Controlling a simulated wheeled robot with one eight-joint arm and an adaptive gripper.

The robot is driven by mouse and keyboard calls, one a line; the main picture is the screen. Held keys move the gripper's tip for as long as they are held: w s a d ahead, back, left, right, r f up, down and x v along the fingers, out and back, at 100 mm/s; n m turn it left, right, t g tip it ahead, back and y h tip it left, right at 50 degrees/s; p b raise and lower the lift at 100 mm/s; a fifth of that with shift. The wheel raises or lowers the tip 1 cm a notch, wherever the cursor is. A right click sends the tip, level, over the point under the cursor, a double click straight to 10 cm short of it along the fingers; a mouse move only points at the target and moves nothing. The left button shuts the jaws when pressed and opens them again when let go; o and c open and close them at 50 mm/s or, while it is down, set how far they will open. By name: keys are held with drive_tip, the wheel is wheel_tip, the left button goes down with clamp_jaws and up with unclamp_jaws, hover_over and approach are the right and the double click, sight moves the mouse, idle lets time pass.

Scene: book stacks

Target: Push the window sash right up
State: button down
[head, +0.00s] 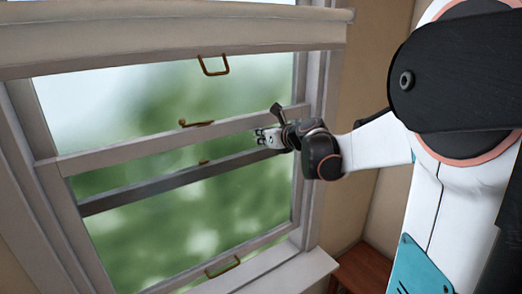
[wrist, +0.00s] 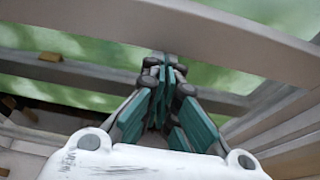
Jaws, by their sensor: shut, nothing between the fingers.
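The window sash has a pale upper rail (head: 130,152) crossing the middle of the window in the head view. A brass latch (head: 196,123) sits on it. The sash's bottom rail (head: 262,241), with a brass handle (head: 222,266), is low, close above the sill. My gripper (head: 262,136) is shut and empty at the right end of the upper rail, around its lower edge. In the wrist view my closed teal fingers (wrist: 165,75) point at the pale rail (wrist: 215,38), which spans the top. Whether they touch it I cannot tell.
A darker rail (head: 130,195) runs behind the glass, below the pale one. A pale blind (head: 150,45) covers the window's top, with a brass pull (head: 213,66) under it. The frame's right jamb (head: 318,130) is close to my gripper. A wooden piece (head: 362,268) stands at lower right.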

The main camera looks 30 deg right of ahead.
wheel_tip(320, 180, up, 10)
drive_tip(key=p, duration=0.3)
drive_tip(key=shift+f, duration=0.15)
